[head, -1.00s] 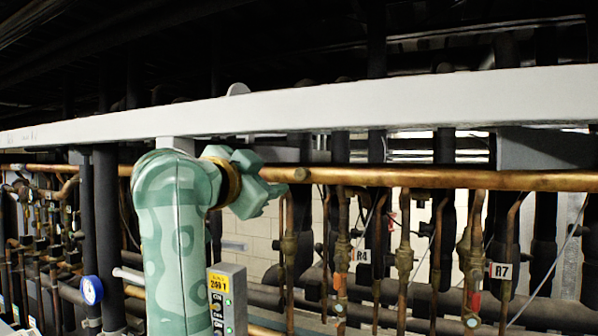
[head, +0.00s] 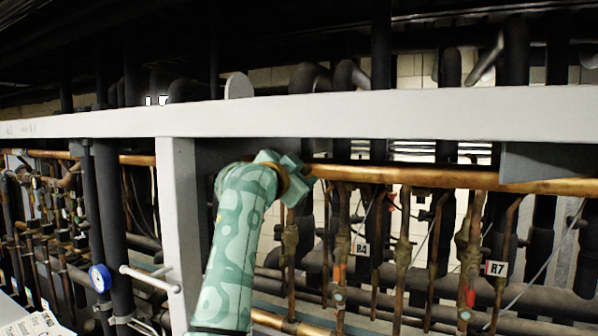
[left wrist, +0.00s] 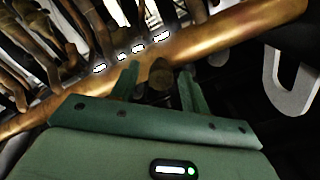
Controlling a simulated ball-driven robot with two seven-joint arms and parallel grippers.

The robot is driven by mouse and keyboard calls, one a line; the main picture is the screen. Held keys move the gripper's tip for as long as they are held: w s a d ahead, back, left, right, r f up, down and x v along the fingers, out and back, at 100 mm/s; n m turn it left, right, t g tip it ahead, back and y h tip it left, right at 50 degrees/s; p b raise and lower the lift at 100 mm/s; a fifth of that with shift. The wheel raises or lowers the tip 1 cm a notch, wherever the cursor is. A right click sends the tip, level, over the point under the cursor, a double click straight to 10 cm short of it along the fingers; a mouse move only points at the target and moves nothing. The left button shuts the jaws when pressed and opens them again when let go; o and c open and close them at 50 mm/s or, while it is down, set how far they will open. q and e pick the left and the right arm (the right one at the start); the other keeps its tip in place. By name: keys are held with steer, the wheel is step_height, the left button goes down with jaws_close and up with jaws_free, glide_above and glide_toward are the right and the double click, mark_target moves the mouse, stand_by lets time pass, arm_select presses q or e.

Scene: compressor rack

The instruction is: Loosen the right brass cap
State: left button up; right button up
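A long brass-coloured pipe (head: 420,177) runs across under the white beam. In the left wrist view, a round dark brass cap (left wrist: 160,78) sits on this pipe (left wrist: 225,38). My left gripper (left wrist: 160,66) is open, with one finger on each side of the cap. Narrow gaps seem to show between cap and fingers; I cannot tell whether either touches. In the head view my left gripper (head: 302,172) is up at the pipe and hides the cap. A second cap is not clearly visible. My right gripper is not in view.
A white beam (head: 400,112) crosses above the pipe, and a white post (head: 180,220) stands left of my arm. Thin copper lines and valves (head: 403,250) hang below the pipe, with tags R4 (head: 360,246) and R7 (head: 496,268). A blue gauge (head: 100,278) is at left.

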arm_select(q)
steer(key=c, duration=0.8)
steer(key=shift+n, duration=0.7)
steer(key=o, duration=0.8)
steer(key=shift+c, duration=0.2)
steer(key=shift+o, duration=1.2)
steer(key=shift+s, duration=0.1)
steer(key=b+v, duration=0.7)
steer(key=v, duration=0.9)
steer(key=shift+s, duration=0.2)
